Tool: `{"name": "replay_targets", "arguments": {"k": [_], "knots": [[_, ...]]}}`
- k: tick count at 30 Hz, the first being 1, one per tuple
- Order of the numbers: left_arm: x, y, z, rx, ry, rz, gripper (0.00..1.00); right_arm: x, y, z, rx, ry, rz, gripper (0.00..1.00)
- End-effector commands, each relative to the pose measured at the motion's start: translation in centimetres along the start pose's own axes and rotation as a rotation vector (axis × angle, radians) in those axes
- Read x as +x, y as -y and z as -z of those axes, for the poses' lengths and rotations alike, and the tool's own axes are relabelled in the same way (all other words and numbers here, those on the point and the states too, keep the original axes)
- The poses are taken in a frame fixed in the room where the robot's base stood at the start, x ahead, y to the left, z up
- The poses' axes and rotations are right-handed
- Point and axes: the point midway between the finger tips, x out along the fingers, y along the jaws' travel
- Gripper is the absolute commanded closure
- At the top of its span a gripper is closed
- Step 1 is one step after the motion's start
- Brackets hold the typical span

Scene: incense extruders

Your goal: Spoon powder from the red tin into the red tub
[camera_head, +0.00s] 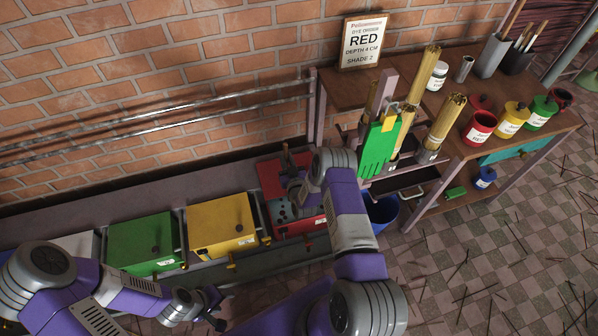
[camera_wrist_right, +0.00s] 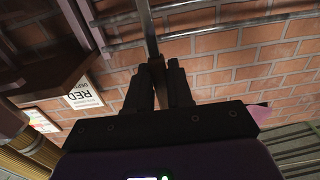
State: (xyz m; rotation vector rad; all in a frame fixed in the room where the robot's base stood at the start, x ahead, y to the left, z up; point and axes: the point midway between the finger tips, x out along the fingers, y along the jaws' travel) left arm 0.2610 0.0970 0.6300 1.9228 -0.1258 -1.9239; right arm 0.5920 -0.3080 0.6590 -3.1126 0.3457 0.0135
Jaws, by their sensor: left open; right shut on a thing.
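The red tin (camera_head: 478,130), with a white label, stands on the wooden table and appears to have no lid on; its contents are too small to make out. The red tub (camera_head: 313,226) is at the right end of the row of tubs, partly hidden by my right arm. My right gripper (camera_head: 287,184) is over this tub. In the right wrist view its fingers (camera_wrist_right: 160,85) are shut on a thin, dark handle (camera_wrist_right: 148,30), likely the spoon's; its bowl is not clear, nor whether it carries powder. My left gripper (camera_head: 217,312) is open and empty at the lower left.
A yellow tub (camera_head: 222,225) and a green tub (camera_head: 145,245) stand left of the red one. A yellow tin (camera_head: 512,122) and a green tin (camera_head: 541,113) stand beside the red tin. Incense bundles and a sign (camera_head: 361,43) are at the table's left side. Sticks litter the tiled floor.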

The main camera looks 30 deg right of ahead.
Motion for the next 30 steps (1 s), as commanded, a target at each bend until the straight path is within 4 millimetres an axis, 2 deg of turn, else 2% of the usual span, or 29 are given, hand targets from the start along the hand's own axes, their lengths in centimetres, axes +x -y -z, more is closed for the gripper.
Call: {"name": "replay_targets", "arguments": {"k": [1, 3, 8, 14, 30], "knots": [[0.7, 0.3, 0.0, 0.000, 0.000, 0.000, 0.47, -0.2, -1.6, -1.9, 0.000, -0.003, -0.010, 1.00], [1.1, 0.4, 0.1, 0.000, 0.000, 0.000, 0.47, -0.5, -2.9, -3.1, -0.003, -0.008, -0.013, 1.00], [1.4, 0.5, 0.1, 0.000, 0.000, 0.000, 0.47, -0.8, -4.4, -4.5, -0.007, -0.016, -0.015, 1.00], [2.4, 0.9, 0.1, 0.000, -0.001, 0.000, 0.47, -0.8, -4.5, -6.0, -0.008, -0.015, -0.014, 1.00], [7.0, 2.6, 0.3, 0.000, 0.000, 0.000, 0.47, -0.8, -4.6, -12.4, -0.009, -0.016, -0.014, 1.00]]}}
